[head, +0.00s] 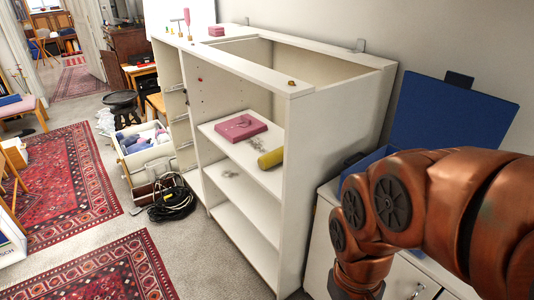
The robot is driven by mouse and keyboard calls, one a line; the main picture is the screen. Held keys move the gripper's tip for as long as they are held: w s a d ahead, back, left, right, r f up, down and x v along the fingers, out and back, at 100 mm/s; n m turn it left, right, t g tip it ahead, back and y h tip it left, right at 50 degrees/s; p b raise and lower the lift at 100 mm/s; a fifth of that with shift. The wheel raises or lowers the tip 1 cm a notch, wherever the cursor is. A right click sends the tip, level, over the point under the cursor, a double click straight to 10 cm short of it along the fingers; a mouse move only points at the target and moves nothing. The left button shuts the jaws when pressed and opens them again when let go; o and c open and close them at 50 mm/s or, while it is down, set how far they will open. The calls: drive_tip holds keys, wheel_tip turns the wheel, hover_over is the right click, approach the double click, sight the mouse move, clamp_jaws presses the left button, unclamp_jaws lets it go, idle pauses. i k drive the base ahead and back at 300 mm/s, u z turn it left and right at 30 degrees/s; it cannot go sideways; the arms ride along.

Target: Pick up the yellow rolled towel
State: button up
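The yellow rolled towel (271,158) lies on an inner shelf (262,177) of the white open cabinet, near the shelf's right end. It is a small cylinder lying on its side, close to the cabinet's right side panel. My copper-coloured arm fills the right of the head view, to the right of the cabinet and apart from the towel. My gripper is not visible; the arm runs out of the bottom of the picture.
A pink box (240,128) sits on the same shelf, left of the towel. A blue open case (452,118) stands behind my arm on a white cabinet. Black coiled cable (172,200) and a white crate (140,157) lie on the floor left of the shelves. Grey carpet (205,258) is clear in front.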

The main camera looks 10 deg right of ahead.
sight(275, 157)
drive_tip(key=u, duration=0.8)
drive_tip(key=i, duration=0.85)
drive_tip(key=u, duration=0.6)
